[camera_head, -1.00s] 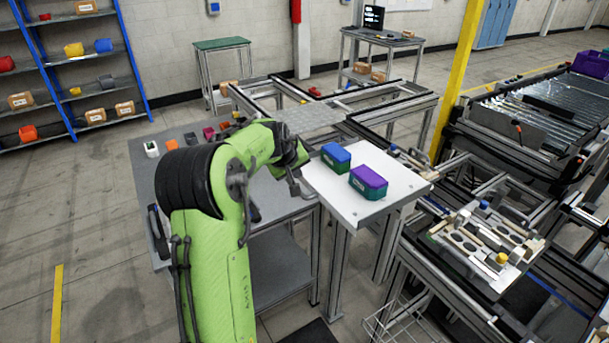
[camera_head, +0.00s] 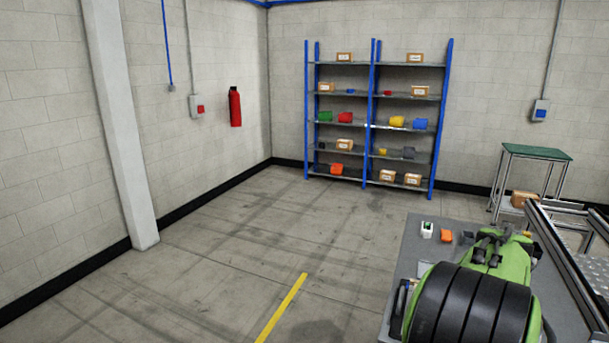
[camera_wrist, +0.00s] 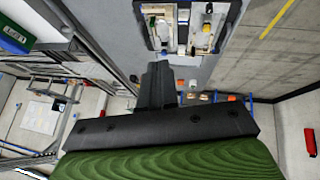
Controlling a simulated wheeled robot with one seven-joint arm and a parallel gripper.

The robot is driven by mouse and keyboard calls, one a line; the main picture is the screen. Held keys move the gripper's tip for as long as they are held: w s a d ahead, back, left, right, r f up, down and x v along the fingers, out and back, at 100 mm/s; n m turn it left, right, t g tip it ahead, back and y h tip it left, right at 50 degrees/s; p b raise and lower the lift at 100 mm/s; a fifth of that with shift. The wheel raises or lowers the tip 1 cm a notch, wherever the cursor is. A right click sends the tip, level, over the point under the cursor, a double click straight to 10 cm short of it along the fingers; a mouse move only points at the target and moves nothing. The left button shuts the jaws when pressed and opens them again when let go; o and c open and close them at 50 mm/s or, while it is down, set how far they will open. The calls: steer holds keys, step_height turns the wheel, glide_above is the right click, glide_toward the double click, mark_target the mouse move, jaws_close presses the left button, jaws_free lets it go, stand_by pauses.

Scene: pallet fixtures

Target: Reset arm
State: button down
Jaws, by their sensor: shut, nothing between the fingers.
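My gripper (camera_wrist: 158,82) shows in the wrist view as two dark fingers pressed together, shut and empty. It hangs beside a grey worktable (camera_wrist: 213,69), apart from the objects there. My green and black arm (camera_head: 480,300) fills the lower right of the head view, over the same grey worktable (camera_head: 424,240). The fingers cannot be made out in the head view.
A white item (camera_head: 427,230) and an orange item (camera_head: 446,237) lie on the worktable. A blue-framed shelf (camera_head: 371,125) holds boxes and coloured bins. A green-topped table (camera_head: 537,152) stands at right. Open floor lies left. A blue-green box (camera_wrist: 15,38) shows at the wrist view's left.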

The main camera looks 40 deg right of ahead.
steer(key=w+a+r+n+t+y, duration=0.15)
steer(key=w+a, duration=0.25)
steer(key=a, duration=0.5)
steer(key=w+a+r+n+t+y, duration=0.15)
steer(key=w+a, duration=0.25)
steer(key=a, duration=0.6)
steer(key=w+a+r+n+t+y, duration=0.1)
steer(key=w+a+n, duration=0.25)
steer(key=a, duration=0.55)
steer(key=s+a+f+n+y, duration=0.1)
steer(key=s+a, duration=0.3)
steer(key=a, duration=0.4)
steer(key=s+a+f+n+y, duration=0.1)
steer(key=s+a+f+n, duration=0.1)
steer(key=a, duration=0.7)
steer(key=shift+s+f+n, duration=0.35)
steer(key=shift+s+n, duration=0.3)
steer(key=shift+s, duration=0.5)
